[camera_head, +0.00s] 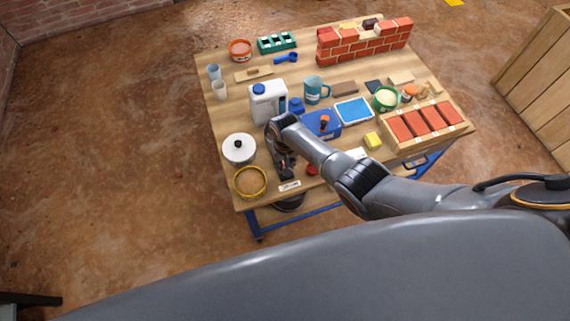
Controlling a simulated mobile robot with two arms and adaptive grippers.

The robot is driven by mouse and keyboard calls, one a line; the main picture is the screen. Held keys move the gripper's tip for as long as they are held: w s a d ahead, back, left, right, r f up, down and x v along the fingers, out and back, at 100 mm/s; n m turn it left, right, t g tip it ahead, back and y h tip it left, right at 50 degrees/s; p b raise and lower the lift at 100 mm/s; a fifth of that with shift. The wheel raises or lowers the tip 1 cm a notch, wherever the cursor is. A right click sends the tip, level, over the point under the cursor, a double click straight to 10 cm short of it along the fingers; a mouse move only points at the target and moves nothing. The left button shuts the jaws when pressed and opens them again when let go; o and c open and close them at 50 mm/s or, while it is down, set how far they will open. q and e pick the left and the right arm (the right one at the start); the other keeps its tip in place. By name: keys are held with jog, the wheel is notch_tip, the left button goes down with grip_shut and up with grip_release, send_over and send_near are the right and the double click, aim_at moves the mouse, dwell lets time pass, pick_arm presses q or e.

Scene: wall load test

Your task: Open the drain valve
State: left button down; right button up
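A blue box-like unit (333,129) stands near the middle of the wooden table, with an orange-and-black knob (324,122) on it. My arm partly covers this unit. A small red part (311,170) shows near the front edge, just below my arm. I cannot tell which of these is the drain valve, or its state. My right gripper (284,168) points down over the front left of the table, left of the red part. Its dark fingers are too small and shaded to tell open from shut. My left gripper is out of view.
A white lidded pot (239,149) and a yellow-rimmed sieve (250,182) stand left of my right gripper. A white jug (268,102) stands behind it. A tray of bricks (395,142) is at right, and a brick wall (364,41) at the back.

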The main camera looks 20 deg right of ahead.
dwell(0.3)
notch_tip(320, 180, up, 12)
dwell(0.6)
dwell(0.4)
